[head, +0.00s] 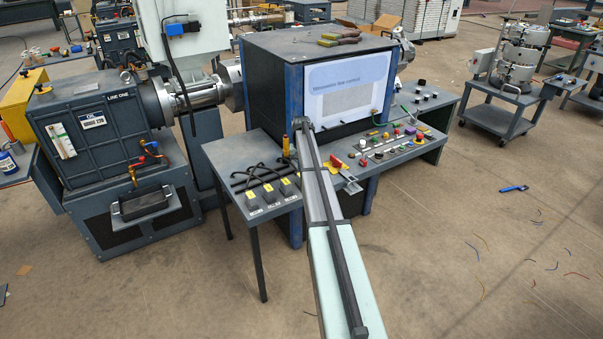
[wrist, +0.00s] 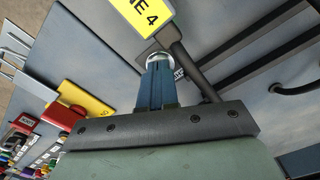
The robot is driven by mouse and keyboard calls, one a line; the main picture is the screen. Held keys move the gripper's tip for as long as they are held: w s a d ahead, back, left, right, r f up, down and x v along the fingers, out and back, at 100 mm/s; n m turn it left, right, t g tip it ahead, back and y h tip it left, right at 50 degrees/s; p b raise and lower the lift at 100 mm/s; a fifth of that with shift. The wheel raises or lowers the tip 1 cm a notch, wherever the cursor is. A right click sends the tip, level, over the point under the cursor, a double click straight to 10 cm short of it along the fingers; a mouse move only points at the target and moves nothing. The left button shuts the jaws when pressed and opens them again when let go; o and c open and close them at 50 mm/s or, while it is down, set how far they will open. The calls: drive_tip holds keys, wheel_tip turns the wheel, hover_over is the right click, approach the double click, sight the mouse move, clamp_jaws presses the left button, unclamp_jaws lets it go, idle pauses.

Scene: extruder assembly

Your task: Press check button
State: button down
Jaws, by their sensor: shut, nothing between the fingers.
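No button in view can be read as the check button. In the wrist view my gripper (wrist: 158,65) is shut, its blue fingers together and empty. The fingertips are at a round, silver-rimmed part (wrist: 154,56) beside a yellow label ending in "NE 4" (wrist: 143,14). I cannot tell whether they touch it, as the fingers cover most of it. In the head view my arm hides the gripper. The control panel (head: 437,142) there carries several coloured buttons and knobs. They show blurred at the left of the wrist view.
A grey side table (head: 218,152) holds black cables and small dark boxes with yellow labels (head: 268,187). A red and yellow switch (head: 336,161) sits on the panel near my arm. Behind stands a dark cabinet with a lit screen (head: 349,85). The floor at right is mostly open.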

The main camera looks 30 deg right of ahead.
drive_tip(key=shift+r, duration=3)
